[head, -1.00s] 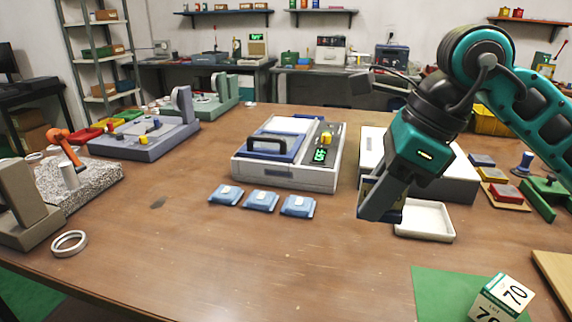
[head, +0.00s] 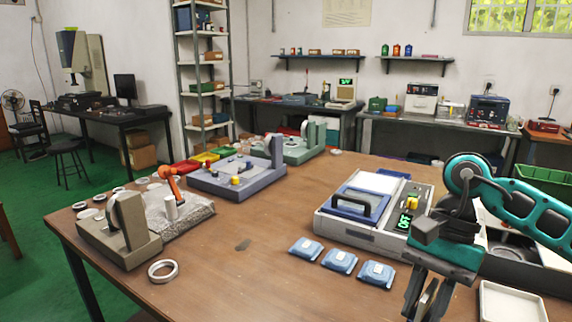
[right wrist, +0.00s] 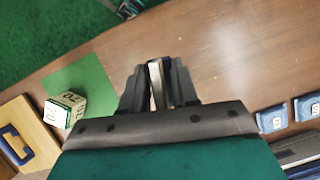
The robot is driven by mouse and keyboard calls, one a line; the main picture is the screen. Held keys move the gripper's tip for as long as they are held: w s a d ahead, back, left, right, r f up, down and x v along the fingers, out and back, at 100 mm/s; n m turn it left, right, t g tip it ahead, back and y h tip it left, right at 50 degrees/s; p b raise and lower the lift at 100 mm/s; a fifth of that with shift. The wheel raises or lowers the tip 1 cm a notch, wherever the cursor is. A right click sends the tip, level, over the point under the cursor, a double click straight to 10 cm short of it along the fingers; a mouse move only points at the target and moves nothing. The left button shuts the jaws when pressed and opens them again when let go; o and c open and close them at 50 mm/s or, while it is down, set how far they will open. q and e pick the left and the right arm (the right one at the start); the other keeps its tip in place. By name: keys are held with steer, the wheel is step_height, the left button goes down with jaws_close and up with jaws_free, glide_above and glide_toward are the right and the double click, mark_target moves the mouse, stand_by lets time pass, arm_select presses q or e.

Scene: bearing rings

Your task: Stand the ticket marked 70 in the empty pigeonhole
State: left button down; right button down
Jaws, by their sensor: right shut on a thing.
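My right gripper (head: 428,300) is at the lower right of the head view, over the table, its fingertips near the picture's bottom edge. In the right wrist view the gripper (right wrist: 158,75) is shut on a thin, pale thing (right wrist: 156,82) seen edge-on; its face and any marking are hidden. I cannot make out an empty pigeonhole. My left gripper is not in view.
A grey machine with a black handle (head: 366,200) stands behind three blue packets (head: 340,261). A white tray (head: 512,303) is at the lower right. A ring (head: 163,271) lies near the left edge, by a grey stand (head: 122,235). The front middle table is bare.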

steer(key=n, duration=0.1)
steer(key=f+n+h+p, duration=0.1)
steer(key=n, duration=0.1)
steer(key=n+g+h, duration=0.1)
steer(key=n, duration=0.1)
steer(key=shift+w+a+f+p, duration=0.2)
steer(key=shift+a+p, duration=0.1)
steer(key=shift+p, duration=0.1)
steer(key=shift+f+n+h+p, duration=0.25)
steer(key=shift+f+n+h, duration=0.1)
steer(key=shift+n, duration=0.6)
steer(key=shift+f+n+h+p, duration=0.2)
steer(key=shift+f+n+h, duration=0.1)
steer(key=shift+n, duration=0.65)
steer(key=shift+d, duration=0.15)
